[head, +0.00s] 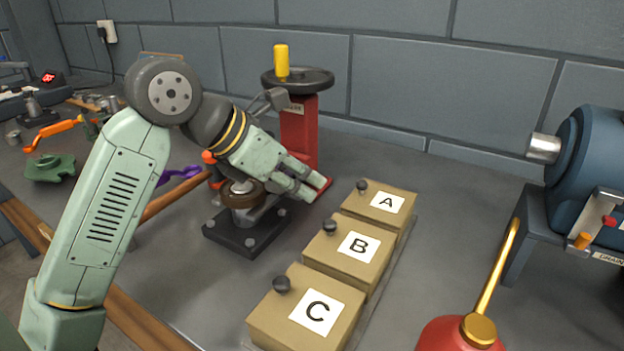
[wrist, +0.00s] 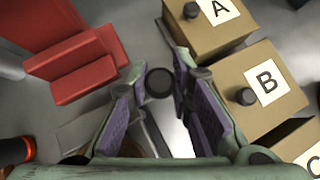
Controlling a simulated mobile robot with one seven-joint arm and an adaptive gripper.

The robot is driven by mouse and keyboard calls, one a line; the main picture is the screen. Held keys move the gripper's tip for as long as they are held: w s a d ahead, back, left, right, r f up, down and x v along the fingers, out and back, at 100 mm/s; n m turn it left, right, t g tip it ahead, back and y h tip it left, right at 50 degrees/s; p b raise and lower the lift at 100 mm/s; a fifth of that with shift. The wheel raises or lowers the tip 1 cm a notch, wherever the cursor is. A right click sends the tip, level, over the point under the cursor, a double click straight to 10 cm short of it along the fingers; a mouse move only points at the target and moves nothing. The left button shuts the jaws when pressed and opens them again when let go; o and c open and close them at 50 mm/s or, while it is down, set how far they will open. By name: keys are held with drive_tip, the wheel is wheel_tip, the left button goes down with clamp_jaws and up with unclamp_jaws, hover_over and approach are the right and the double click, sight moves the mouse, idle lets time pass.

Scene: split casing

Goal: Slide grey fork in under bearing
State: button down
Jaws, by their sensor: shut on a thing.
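The bearing stand has a black square base (head: 232,238), with a brown round part (head: 237,197) and a shiny cap on top, which I take for the bearing. My gripper (head: 303,186) is just right of it, low over the bench, pointing right. In the wrist view my gripper (wrist: 158,88) has a dark round knob (wrist: 160,82) between its fingertips and a grey bar (wrist: 150,135) running back between the fingers. I take these for the grey fork, gripped. The fingers and arm hide most of the fork; whether its prongs are under the bearing cannot be seen.
Tan boxes A (head: 372,208), B (head: 343,262) and C (head: 305,320) with dark knobs stand close to the right and in front of the gripper. A red press stand (head: 298,135) with a handwheel is behind it. A red oil can (head: 460,333) is at the lower right.

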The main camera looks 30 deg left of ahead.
drive_tip(key=shift+s, duration=0.2)
drive_tip(key=c, duration=1.7)
unclamp_jaws()
drive_tip(key=shift+s+r, duration=0.1)
drive_tip(key=v, duration=1.1)
drive_tip(key=shift+s+a+r, duration=0.15)
drive_tip(key=shift+s+r, duration=0.1)
drive_tip(key=shift+s, duration=0.05)
